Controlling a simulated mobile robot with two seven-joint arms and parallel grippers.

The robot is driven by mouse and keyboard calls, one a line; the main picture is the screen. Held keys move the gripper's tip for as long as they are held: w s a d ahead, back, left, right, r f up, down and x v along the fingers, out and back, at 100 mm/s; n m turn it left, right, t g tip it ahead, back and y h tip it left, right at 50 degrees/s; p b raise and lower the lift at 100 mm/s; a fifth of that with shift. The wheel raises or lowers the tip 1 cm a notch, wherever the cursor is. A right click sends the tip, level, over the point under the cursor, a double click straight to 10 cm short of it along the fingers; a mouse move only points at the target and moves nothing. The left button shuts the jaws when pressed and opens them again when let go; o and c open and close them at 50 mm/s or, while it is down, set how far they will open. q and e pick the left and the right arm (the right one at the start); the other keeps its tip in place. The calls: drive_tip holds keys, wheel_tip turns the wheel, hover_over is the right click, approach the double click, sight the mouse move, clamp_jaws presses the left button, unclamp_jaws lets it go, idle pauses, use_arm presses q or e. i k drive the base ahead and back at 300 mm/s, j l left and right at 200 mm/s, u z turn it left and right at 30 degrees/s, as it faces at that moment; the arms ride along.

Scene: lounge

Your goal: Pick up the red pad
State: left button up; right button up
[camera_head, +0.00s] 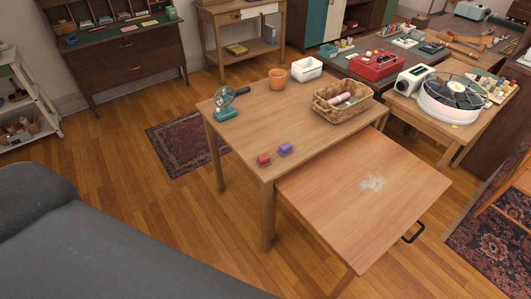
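The red pad (264,159) is a small red block. It lies near the front left corner of the wooden table (262,118). A similar purple block (285,149) lies just to its right, with a small gap between them. Neither of my grippers is in view, and nothing touches the red pad apart from the tabletop.
The table also holds a teal fan (226,102), a terracotta pot (277,79), a white box (307,69) and a wicker basket (328,113). A lower wooden surface (340,220) with a whitish patch adjoins its front. A large grey rounded shape (90,250) fills the lower left.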

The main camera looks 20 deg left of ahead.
sight(264, 159)
drive_tip(key=i+j+z, duration=0.1)
drive_tip(key=j, duration=0.2)
drive_tip(key=i+j+z, duration=0.1)
drive_tip(key=i+j, duration=0.15)
drive_tip(key=i+j+z, duration=0.1)
drive_tip(key=j, duration=0.35)
drive_tip(key=i+j, duration=0.15)
drive_tip(key=j, duration=0.2)
drive_tip(key=i+z, duration=0.05)
